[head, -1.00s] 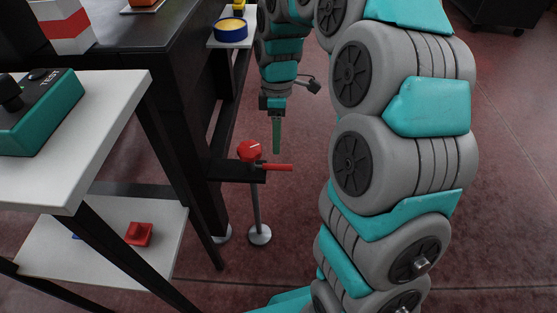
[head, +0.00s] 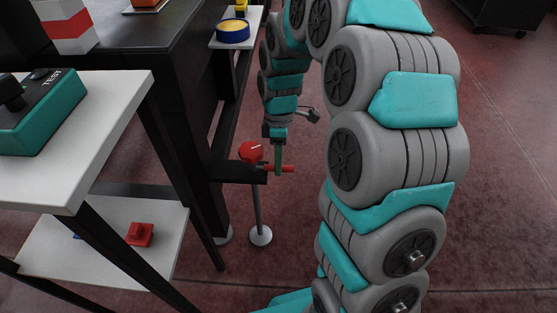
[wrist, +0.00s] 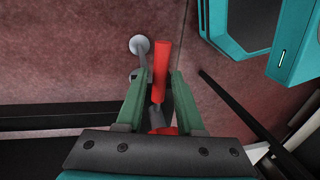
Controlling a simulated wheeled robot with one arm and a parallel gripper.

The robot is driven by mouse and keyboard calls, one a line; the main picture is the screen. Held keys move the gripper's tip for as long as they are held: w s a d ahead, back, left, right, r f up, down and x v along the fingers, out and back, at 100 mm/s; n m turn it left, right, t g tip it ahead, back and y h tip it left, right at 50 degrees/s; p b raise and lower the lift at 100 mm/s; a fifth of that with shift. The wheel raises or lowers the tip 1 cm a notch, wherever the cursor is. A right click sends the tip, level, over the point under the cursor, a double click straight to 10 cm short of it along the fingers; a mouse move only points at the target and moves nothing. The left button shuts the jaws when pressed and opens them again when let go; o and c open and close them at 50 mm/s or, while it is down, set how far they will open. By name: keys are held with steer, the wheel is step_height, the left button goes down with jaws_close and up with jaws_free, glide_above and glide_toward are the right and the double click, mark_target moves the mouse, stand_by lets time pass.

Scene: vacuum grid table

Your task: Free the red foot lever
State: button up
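The red foot lever has a red bar (head: 289,168) that sticks out to the right from a black bracket (head: 236,171) low on the dark table's side. A red knob (head: 250,152) sits on the bracket beside it. My gripper (head: 278,170) points down at the bar, and its green fingers cover part of it in the head view. In the wrist view the red bar (wrist: 161,68) runs between the two fingers of my gripper (wrist: 157,90), with gaps on both sides. The gripper is open.
A thin grey post with a round foot (head: 260,236) stands under the bracket. A white-topped side table (head: 95,95) with a teal control box (head: 45,110) is at left. A blue and yellow button (head: 232,31) sits on a shelf behind.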

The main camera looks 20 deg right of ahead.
jaws_close()
stand_by(1.1)
